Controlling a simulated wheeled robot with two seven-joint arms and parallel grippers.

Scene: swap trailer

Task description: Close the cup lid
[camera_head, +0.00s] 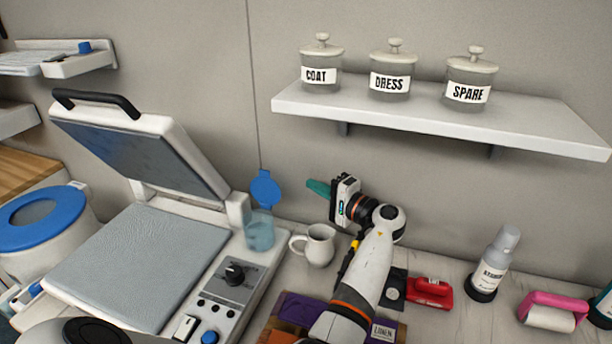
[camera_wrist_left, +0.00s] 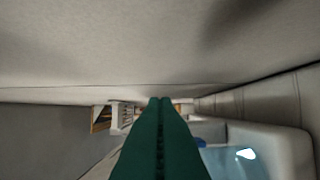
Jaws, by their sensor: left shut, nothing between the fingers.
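A clear bluish cup (camera_head: 259,233) stands at the back right of the press, beside its hinge. Its blue lid (camera_head: 266,189) stands up open above the rim, at the back. My left gripper (camera_head: 310,186) is to the right of the lid, at about its height in the picture and apart from it. Its green fingers point left and are shut with nothing between them. In the left wrist view the shut fingers (camera_wrist_left: 160,102) fill the lower middle; I cannot make out the cup there. My right gripper is not in view.
A white pitcher (camera_head: 317,245) stands right of the cup, below my gripper. The open press (camera_head: 130,262) fills the left, its raised plate leaning back. A wall shelf (camera_head: 430,118) with several jars is above right. A red object (camera_head: 430,293) and a spray bottle (camera_head: 493,265) stand right.

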